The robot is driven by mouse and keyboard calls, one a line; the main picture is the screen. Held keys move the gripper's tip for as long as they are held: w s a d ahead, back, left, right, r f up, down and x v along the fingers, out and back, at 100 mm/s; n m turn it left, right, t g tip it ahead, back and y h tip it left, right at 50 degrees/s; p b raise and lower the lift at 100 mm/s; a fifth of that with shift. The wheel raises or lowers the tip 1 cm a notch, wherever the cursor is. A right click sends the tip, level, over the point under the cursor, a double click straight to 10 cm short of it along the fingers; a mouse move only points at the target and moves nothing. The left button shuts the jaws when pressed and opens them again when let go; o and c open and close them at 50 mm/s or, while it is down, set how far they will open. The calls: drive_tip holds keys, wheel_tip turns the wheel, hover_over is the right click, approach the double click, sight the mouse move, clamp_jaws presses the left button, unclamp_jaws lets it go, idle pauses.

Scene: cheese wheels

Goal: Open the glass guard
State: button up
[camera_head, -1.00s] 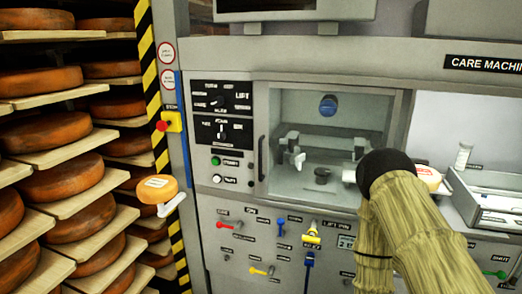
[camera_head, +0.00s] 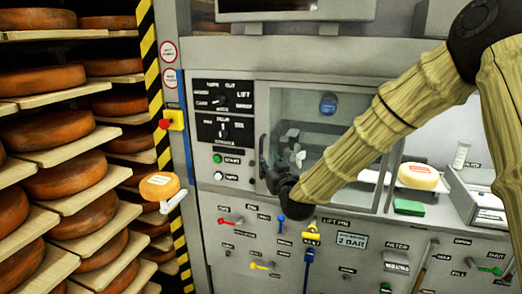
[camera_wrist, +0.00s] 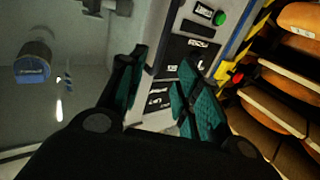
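The glass guard (camera_head: 330,100) is a clear pane in a grey frame over the machine's recess, and it looks shut. Its dark upright handle (camera_head: 263,147) is at the left edge, partly covered by my gripper (camera_head: 277,152). My gripper is at the guard's left edge, close to the handle; I cannot tell whether it touches. In the wrist view my gripper (camera_wrist: 163,62) has its two dark green fingers apart with a gap between them. The glass guard (camera_wrist: 75,95) shows there on the left, and I cannot make out the handle between the fingers.
A black control panel (camera_head: 223,115) with knobs and buttons is just left of the guard. Levers and valves (camera_head: 262,266) sit on the front below. Shelves of cheese wheels (camera_head: 65,180) stand on the left. A cheese wheel (camera_head: 418,176) and a green block (camera_head: 408,207) lie to the right.

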sight(262, 150)
drive_tip(key=p+x, duration=0.3)
drive_tip(key=x, duration=0.8)
drive_tip(key=shift+r+p, duration=0.15)
drive_tip(key=shift+p, duration=0.2)
drive_tip(key=shift+c, duration=0.4)
clamp_jaws()
